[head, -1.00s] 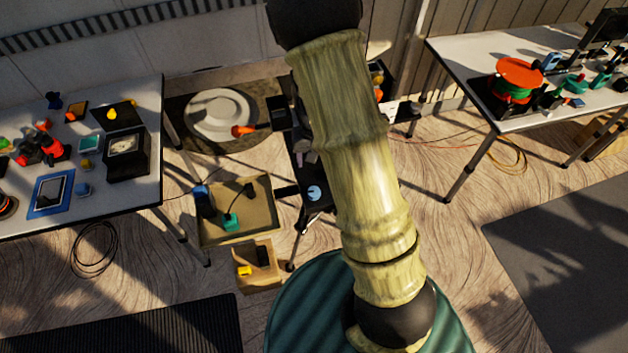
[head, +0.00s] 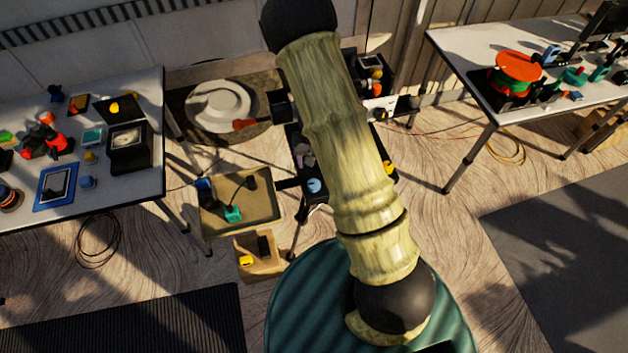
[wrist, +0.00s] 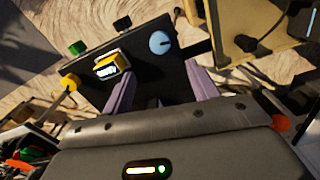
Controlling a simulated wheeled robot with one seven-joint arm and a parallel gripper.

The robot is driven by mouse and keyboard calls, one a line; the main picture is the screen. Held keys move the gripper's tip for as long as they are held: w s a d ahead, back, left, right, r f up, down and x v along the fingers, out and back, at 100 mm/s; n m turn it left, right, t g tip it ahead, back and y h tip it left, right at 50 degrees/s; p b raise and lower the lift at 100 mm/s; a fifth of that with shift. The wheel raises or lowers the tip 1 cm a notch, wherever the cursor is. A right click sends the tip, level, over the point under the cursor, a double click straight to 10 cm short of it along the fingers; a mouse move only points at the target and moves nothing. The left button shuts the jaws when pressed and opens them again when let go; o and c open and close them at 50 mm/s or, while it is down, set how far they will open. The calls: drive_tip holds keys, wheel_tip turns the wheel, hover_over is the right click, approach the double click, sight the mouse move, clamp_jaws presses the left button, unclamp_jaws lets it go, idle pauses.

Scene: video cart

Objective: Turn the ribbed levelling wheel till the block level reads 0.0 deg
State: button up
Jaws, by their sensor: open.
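My gripper (wrist: 162,78) is open in the wrist view, its two purple fingers apart over a dark panel (wrist: 150,68) with nothing seen between the tips. A yellow block with a small lit display (wrist: 108,68), which looks like the block level, sits left of the fingers; its reading is too small to make out. A pale blue round dial (wrist: 160,42) lies just beyond the fingertips and also shows in the head view (head: 314,186). A black knob (wrist: 122,23) stands at the panel's far edge. I cannot tell which part is the ribbed levelling wheel. My arm hides much of the cart in the head view.
A yellow knob (wrist: 70,82) and a green block (wrist: 77,47) are at the panel's left. A cardboard tray (head: 262,215) stands beside the cart. Cluttered tables stand left (head: 120,190) and right (head: 445,60).

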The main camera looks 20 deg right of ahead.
sight(314, 184)
wheel_tip(314, 184, down, 12)
drive_tip(key=shift+f+p, duration=0.25)
drive_tip(key=shift+p, duration=1)
drive_tip(key=c, duration=1)
